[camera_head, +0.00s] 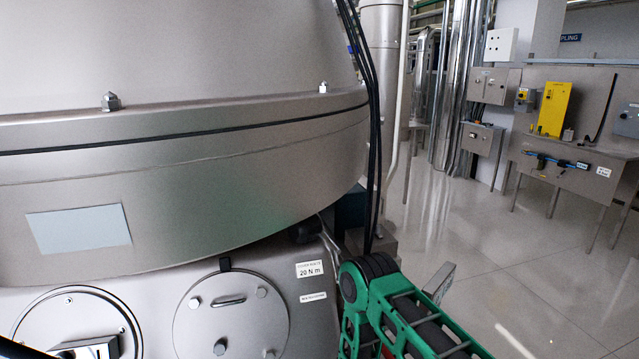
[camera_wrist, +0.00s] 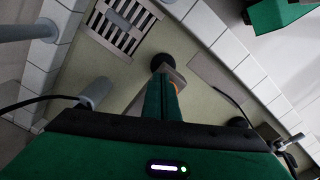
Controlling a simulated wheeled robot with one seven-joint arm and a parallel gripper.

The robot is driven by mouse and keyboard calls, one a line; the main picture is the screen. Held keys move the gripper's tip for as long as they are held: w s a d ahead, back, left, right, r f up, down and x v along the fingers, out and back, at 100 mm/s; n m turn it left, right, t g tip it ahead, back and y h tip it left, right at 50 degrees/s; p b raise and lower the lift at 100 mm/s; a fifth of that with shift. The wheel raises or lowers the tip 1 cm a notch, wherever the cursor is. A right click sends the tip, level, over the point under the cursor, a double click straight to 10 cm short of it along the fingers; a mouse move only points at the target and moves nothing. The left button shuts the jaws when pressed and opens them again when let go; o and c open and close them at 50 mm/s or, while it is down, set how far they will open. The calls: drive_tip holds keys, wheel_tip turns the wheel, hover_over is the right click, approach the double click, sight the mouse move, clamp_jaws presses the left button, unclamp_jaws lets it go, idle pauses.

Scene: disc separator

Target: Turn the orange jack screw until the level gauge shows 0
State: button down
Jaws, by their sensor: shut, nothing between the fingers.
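In the wrist view my gripper (camera_wrist: 166,78) points toward a floor area, with its green fingers together and nothing between them. A small orange patch (camera_wrist: 177,87) shows just beside and partly behind the fingers; it may be part of the orange jack screw, but most of it is hidden. A round black foot (camera_wrist: 163,63) lies just beyond the fingertips. I cannot tell whether the fingers touch anything. In the head view my green arm reaches down at lower centre and my gripper is out of sight. I see no readable level gauge in either view.
The large steel separator (camera_head: 190,190) fills the left of the head view, above a base with round covers (camera_head: 232,315). Black cables (camera_head: 372,120) hang beside it. Open floor (camera_head: 520,270) lies to the right. A floor grate (camera_wrist: 120,25) shows in the wrist view.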

wheel_tip(320, 180, up, 6)
drive_tip(key=shift+d, duration=0.35)
idle(0.6)
drive_tip(key=shift+s, duration=0.1)
drive_tip(key=s+a+r+m, duration=0.1)
drive_tip(key=s+a+m, duration=0.1)
drive_tip(key=a+m, duration=0.3)
drive_tip(key=shift+m, duration=0.5)
drive_tip(key=shift+d+f, duration=0.2)
drive_tip(key=shift+f, duration=1.55)
drive_tip(key=shift+d+f, duration=0.2)
drive_tip(key=shift+f, duration=1.55)
drive_tip(key=shift+w, duration=0.2)
